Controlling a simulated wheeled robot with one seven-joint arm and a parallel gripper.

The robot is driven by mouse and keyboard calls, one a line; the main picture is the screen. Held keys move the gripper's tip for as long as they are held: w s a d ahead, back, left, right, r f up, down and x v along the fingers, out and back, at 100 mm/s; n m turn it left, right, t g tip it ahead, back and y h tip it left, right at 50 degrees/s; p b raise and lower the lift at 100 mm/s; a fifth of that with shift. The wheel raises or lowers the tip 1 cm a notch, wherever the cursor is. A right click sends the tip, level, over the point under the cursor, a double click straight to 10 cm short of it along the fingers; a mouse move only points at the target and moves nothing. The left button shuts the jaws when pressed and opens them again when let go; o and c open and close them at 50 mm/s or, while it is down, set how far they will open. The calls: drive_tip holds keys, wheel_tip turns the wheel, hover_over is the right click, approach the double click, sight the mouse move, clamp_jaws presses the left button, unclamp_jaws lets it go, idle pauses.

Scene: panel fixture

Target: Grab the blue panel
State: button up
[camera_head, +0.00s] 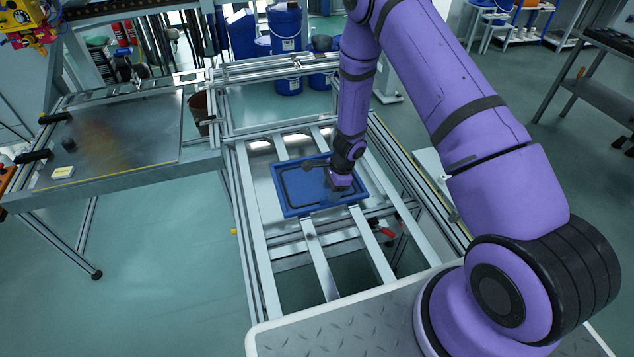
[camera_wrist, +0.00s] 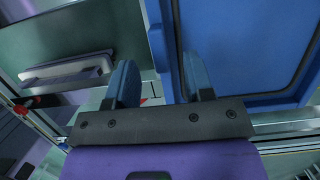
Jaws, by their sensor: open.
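The blue panel (camera_head: 292,188) is a shallow rectangular tray-like piece with a raised rim, lying across the metal rails of the fixture frame. My gripper (camera_head: 340,186) is down at the panel's right side. In the wrist view the panel (camera_wrist: 240,45) fills the upper right. My gripper (camera_wrist: 158,64) is open there, with its right finger over the panel side and its left finger outside the panel's edge. The panel's rim shows between the two fingers. I cannot tell whether either finger touches it. My arm hides part of the panel's right side.
The aluminium fixture frame (camera_head: 262,262) has open gaps between its rails. A metal-topped table (camera_head: 130,150) with black handles stands to the left. Blue drums (camera_head: 285,28) stand behind the frame. A dark shelf rack (camera_head: 600,75) is at the right. Floor at left is clear.

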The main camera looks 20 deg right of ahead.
sight(326, 203)
drive_tip(key=shift+x, duration=2.7)
drive_tip(key=shift+a, duration=0.1)
clamp_jaws()
